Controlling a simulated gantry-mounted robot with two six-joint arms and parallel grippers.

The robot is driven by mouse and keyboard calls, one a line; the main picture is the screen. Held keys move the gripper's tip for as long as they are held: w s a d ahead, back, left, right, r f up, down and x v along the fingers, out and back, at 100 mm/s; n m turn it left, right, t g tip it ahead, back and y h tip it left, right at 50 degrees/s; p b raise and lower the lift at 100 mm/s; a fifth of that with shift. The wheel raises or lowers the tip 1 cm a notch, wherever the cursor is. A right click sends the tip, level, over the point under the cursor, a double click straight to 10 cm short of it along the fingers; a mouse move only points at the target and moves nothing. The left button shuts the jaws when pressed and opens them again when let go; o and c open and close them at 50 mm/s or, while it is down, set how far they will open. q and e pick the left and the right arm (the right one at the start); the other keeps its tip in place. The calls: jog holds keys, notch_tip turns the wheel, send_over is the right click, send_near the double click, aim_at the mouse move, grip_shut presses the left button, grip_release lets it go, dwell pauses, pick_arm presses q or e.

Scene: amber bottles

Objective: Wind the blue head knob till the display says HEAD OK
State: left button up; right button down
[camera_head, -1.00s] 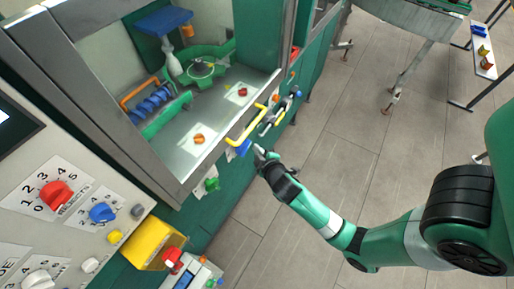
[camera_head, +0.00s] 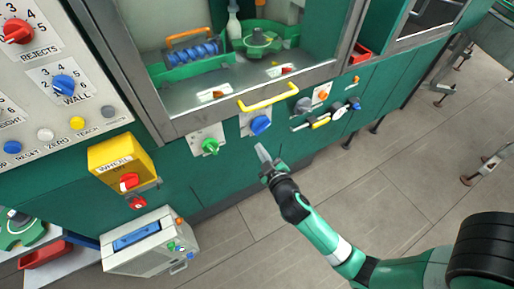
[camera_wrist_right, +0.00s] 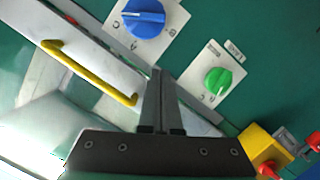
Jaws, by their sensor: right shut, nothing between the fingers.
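A blue knob (camera_head: 261,124) sits on a white plate on the green machine front, just below the yellow handle. Its label is too small to read in the head view; the right wrist view shows the blue knob (camera_wrist_right: 145,18) with letters around it. My right gripper (camera_head: 262,150) is shut and empty, its tips just below the blue knob and apart from it. In the right wrist view the shut fingers (camera_wrist_right: 157,72) point between the blue knob and a green knob (camera_wrist_right: 218,80). No display is in view now. My left gripper is not in view.
The green knob (camera_head: 210,146) is left of the blue one. The yellow handle (camera_head: 268,97) juts out above. Another blue knob (camera_head: 64,85), marked WALL, is on the left panel. A yellow WHEEL box (camera_head: 121,164) and a grey box (camera_head: 150,243) stand out at lower left.

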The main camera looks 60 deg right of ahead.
aim_at(253, 131)
jog(key=w+d+f+b, duration=0.1)
jog(key=w+d, duration=0.1)
jog(key=w+d+f+b, duration=0.1)
jog(key=w+d+f, duration=0.1)
jog(key=d, duration=0.1)
jog(key=w+d+f+b, duration=0.1)
jog(key=w+d+f, duration=0.1)
jog(key=shift+w+d, duration=0.3)
jog(key=shift+d, duration=0.05)
jog(key=shift+s+d+f, duration=0.1)
jog(key=shift+s+f, duration=0.05)
jog(key=shift+f, duration=0.05)
jog(key=shift+d+f+n+h+b, duration=0.3)
jog(key=shift+f+n+b, duration=0.45)
jog(key=shift+b, duration=0.4)
